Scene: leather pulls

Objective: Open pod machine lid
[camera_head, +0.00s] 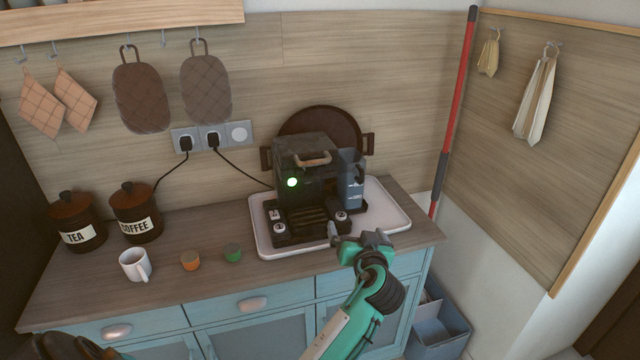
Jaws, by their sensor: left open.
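The dark pod machine (300,185) stands on a white tray on the counter, with a lit green button on its front. Its lid (306,146) lies flat on top, looking closed, with a copper-coloured handle (313,161) at the front edge. My left gripper (346,238) is open at the machine's front right corner, well below the lid handle. I see no thing between its fingers, and whether it touches the machine or tray cannot be told. My right gripper is not in view.
The white tray (385,212) has a raised rim. A white mug (135,265), orange pod (190,261) and green pod (233,252) stand left on the counter. Tea and coffee canisters (135,212) stand behind. A round brown tray (325,127) leans behind the machine; power cords run left.

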